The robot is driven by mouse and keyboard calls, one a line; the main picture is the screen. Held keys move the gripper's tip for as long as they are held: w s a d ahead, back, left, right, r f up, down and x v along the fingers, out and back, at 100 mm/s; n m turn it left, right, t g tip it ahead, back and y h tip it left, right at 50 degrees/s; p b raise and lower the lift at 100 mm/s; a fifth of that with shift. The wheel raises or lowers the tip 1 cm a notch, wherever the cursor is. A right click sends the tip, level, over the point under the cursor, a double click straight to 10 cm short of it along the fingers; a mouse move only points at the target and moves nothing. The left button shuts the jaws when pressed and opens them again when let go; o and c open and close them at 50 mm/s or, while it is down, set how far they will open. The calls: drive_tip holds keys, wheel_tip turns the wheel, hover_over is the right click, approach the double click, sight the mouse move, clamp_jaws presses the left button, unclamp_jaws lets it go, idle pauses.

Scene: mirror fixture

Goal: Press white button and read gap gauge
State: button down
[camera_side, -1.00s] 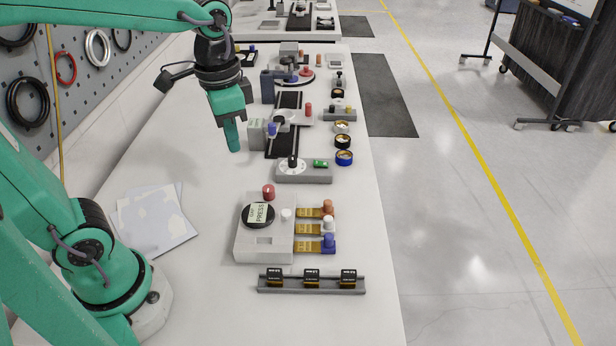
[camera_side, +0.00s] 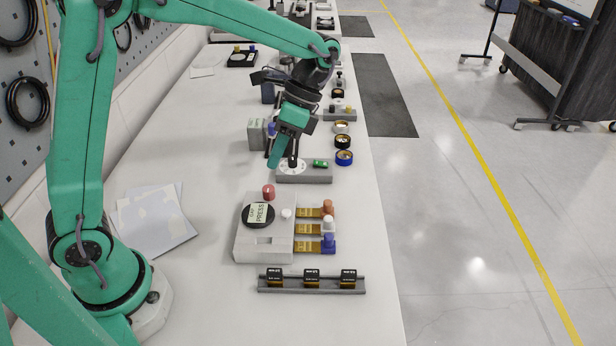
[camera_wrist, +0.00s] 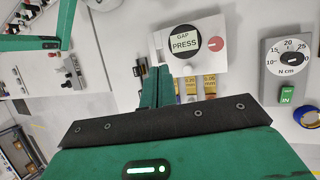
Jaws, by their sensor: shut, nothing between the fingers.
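The pale grey fixture block (camera_side: 247,250) stands at the middle front of the bench. It carries a black disc (camera_side: 251,219) with a "GAP PRESS" label, a red knob (camera_side: 268,190) and a small white button (camera_side: 286,214). A small pale window (camera_side: 264,241) lies on its front part; I cannot read anything there. My gripper (camera_side: 274,166) is shut and empty, tilted, above the bench behind the block and apart from it.
Brass strips with orange, white and blue knobs (camera_side: 328,243) stick out right of the block. A grey dial unit (camera_side: 307,177) with a green switch (camera_side: 320,163) is close by my gripper. A rack of cards (camera_side: 311,285) lies in front. Papers (camera_side: 155,222) lie left.

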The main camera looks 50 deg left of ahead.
drive_tip(key=shift+w+d+f+m+g, duration=0.25)
drive_tip(key=shift+w+f+m+g, duration=0.15)
drive_tip(key=shift+f, duration=0.2)
drive_tip(key=shift+w+d+f+m+g, duration=0.3)
drive_tip(key=shift+f+g, duration=0.1)
drive_tip(key=shift+f, duration=0.2)
drive_tip(key=shift+f, duration=0.15)
approach(282, 214)
drive_tip(key=shift+s+r+x, duration=0.15)
drive_tip(key=shift+x, duration=0.75)
drive_tip(key=shift+s+r+x, duration=0.1)
drive_tip(key=shift+s+x, duration=0.1)
drive_tip(key=shift+x, duration=0.7)
drive_tip(key=shift+s+r+x, duration=0.15)
drive_tip(key=shift+x, duration=0.8)
drive_tip(key=shift+f, duration=1)
idle(0.9)
drive_tip(key=shift+r, duration=1)
drive_tip(key=shift+r, duration=0.15)
